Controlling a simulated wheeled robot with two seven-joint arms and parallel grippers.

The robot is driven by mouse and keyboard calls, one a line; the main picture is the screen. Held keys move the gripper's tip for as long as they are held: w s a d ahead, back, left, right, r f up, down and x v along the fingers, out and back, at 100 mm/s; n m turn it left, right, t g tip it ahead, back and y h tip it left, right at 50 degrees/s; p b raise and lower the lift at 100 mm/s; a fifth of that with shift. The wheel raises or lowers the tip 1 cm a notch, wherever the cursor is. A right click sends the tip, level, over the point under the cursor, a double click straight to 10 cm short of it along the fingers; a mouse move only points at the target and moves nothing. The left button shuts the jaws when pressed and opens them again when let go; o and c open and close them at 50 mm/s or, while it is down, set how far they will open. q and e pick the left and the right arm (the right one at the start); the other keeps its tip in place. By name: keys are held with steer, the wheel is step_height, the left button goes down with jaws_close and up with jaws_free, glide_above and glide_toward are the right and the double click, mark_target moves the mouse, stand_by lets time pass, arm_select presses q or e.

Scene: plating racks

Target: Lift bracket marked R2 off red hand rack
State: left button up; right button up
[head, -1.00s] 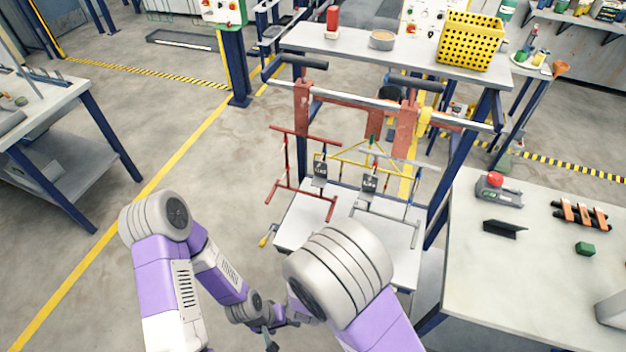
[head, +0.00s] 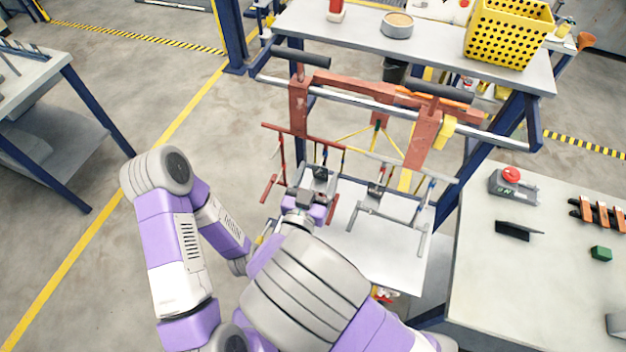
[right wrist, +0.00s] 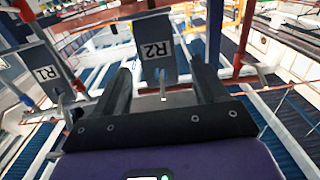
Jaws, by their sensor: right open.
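The bracket marked R2 (right wrist: 155,48) is a grey plate with a white label in the right wrist view. It sits between the two dark fingers of my right gripper (right wrist: 163,88), which are open and apart from its sides. In the head view my right gripper (head: 312,190) is at the red hand rack (head: 284,132), close to a dark grey plate (head: 320,173) hanging there. A second bracket, marked R1 (right wrist: 46,75), hangs to the left in the right wrist view. My left gripper is out of view; only my left arm shows.
A grey frame (head: 424,230) hangs right of the red one, above a pale shelf (head: 350,262). A bar with black handles (head: 300,56) crosses above. A table on the right holds a red-button box (head: 513,185). Open floor lies to the left.

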steer(key=shift+x, duration=2.15)
steer(key=shift+c, duration=0.4)
steer(key=c, duration=1)
steer(key=o, duration=0.4)
steer(key=c, duration=0.4)
